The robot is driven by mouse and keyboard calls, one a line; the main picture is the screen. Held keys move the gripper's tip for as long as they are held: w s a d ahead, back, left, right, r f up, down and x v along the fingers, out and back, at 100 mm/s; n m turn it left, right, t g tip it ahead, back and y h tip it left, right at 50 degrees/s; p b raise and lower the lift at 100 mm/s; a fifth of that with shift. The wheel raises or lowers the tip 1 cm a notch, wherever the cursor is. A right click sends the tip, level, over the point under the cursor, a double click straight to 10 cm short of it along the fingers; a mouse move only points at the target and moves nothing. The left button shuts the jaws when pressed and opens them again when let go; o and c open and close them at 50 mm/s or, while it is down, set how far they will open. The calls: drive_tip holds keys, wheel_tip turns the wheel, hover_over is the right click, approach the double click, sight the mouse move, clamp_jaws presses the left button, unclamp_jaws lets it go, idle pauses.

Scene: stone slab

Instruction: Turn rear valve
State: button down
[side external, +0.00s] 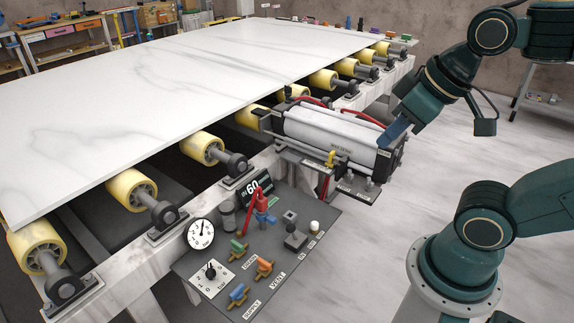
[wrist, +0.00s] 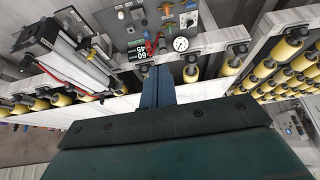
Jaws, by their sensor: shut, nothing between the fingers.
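My gripper (side external: 394,134) shows as blue fingers near the right end of the grey cylinder (side external: 325,133) in the side view; the gap between them is hard to judge. In the wrist view the shut, empty fingers (wrist: 158,72) point toward the control panel (wrist: 125,38). Candidate valves are a yellow-handled one (side external: 331,158) on the ledge below the cylinder, and green (side external: 238,249), orange (side external: 263,267) and blue (side external: 238,294) handles on the panel. A red-and-blue fitting (side external: 263,204) stands behind them. The labels are too small to tell which is the rear valve.
A white marble slab (side external: 170,85) lies on yellow rollers (side external: 203,147) along a frame. The panel also holds a round gauge (side external: 201,233), a dial (side external: 211,277) and a display reading 60 (side external: 252,187). Red hoses run by the cylinder.

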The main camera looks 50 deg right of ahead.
drive_tip(key=c, duration=2.2)
unclamp_jaws()
drive_tip(key=c, duration=1.5)
unclamp_jaws()
drive_tip(key=shift+w+r, duration=0.1)
drive_tip(key=shift+o, duration=0.3)
drive_tip(key=shift+w+d+r, duration=0.15)
drive_tip(key=shift+w+r, duration=0.05)
drive_tip(key=w+d+r+m+g+h, duration=0.15)
drive_tip(key=w+d+r+m, duration=0.35)
drive_tip(key=w+d, duration=0.5)
drive_tip(key=w+d+m+g, duration=0.25)
drive_tip(key=w+d, duration=0.45)
drive_tip(key=d, duration=0.5)
drive_tip(key=s+d+f+m, duration=0.1)
drive_tip(key=d+f, duration=0.3)
drive_tip(key=d, duration=0.6)
drive_tip(key=s+d+f+m+g+y, duration=0.1)
drive_tip(key=d+f+m, duration=0.3)
drive_tip(key=d, duration=0.6)
drive_tip(key=s+d+f+m, duration=0.2)
drive_tip(key=d+f, duration=0.4)
drive_tip(key=d, duration=0.4)
drive_tip(key=shift+s+d+g, duration=0.3)
drive_tip(key=shift+s+d, duration=0.05)
drive_tip(key=shift+s, duration=0.4)
